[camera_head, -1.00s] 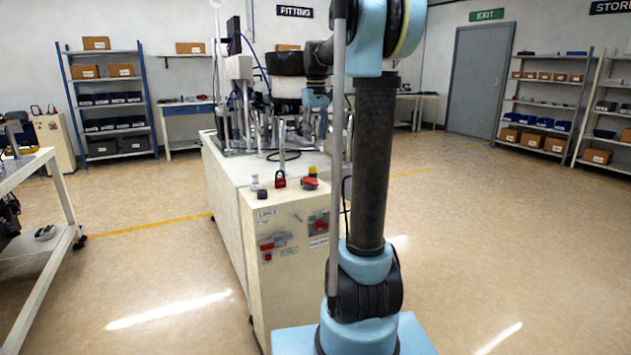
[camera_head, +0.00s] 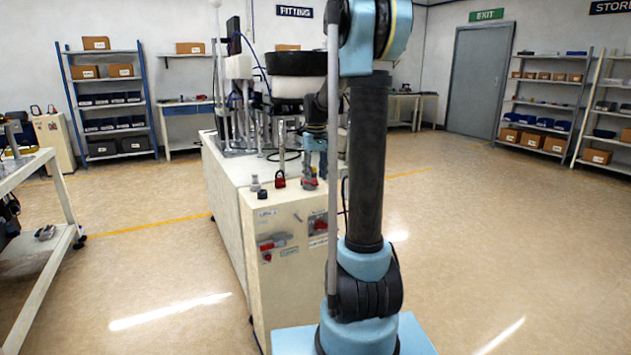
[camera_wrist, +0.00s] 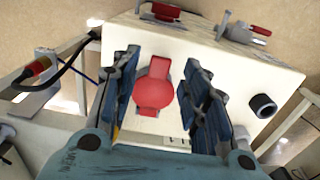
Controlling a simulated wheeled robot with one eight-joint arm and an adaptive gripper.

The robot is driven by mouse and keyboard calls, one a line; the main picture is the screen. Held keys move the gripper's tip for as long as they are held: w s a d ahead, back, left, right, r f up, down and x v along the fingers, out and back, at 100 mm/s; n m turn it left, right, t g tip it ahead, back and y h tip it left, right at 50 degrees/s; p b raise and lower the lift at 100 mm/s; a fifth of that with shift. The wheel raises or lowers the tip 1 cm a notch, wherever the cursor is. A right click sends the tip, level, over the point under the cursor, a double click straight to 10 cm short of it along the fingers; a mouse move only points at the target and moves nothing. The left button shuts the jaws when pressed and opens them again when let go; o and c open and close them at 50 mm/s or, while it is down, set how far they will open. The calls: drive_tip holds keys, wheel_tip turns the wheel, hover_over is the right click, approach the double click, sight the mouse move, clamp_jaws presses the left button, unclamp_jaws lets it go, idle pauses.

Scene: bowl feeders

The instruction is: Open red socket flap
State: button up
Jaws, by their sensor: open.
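A round red flap (camera_wrist: 153,87) with a tab at each end lies on the white cabinet top. In the wrist view it sits between the two fingers of my gripper (camera_wrist: 161,66). The fingers are apart, one on each side of it, and I see no clear contact. In the head view my gripper (camera_head: 312,175) points down at the cabinet's front right corner and mostly hides the red part there. The flap appears to lie flat; I cannot tell its exact angle.
A black bowl feeder (camera_head: 295,63) stands behind.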

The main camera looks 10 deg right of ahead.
drive_tip(key=shift+f, duration=1.1)
drive_tip(key=shift+c, duration=0.6)
clamp_jaws()
